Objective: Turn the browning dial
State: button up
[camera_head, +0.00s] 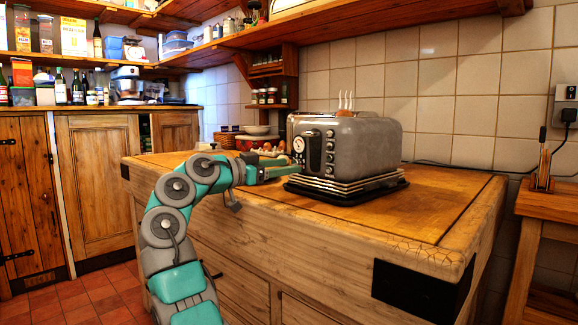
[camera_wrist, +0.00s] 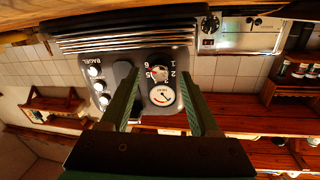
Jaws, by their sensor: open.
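A grey toaster (camera_head: 362,142) stands on the wooden counter, its control face toward my gripper. In the wrist view that face (camera_wrist: 125,62) appears upside down. The numbered browning dial (camera_wrist: 158,73), with a red mark near its centre, lies between my two green fingers. A round white gauge (camera_wrist: 162,96) sits beside it and also shows in the head view (camera_head: 299,145). My gripper (camera_head: 284,168) is open and empty, close in front of the face; contact cannot be told. In the head view the dial is hard to make out near the fingers.
A dark lever (camera_wrist: 124,75) and a column of several knobs (camera_head: 329,150) sit beside the dial. Bowls (camera_head: 258,140) and eggs stand behind the gripper. The counter (camera_head: 440,205) is clear right of the toaster; a cord (camera_head: 440,163) runs along the wall.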

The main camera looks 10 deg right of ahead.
jog(key=shift+x, duration=0.85)
jog(key=shift+c, duration=0.2)
grip_shut()
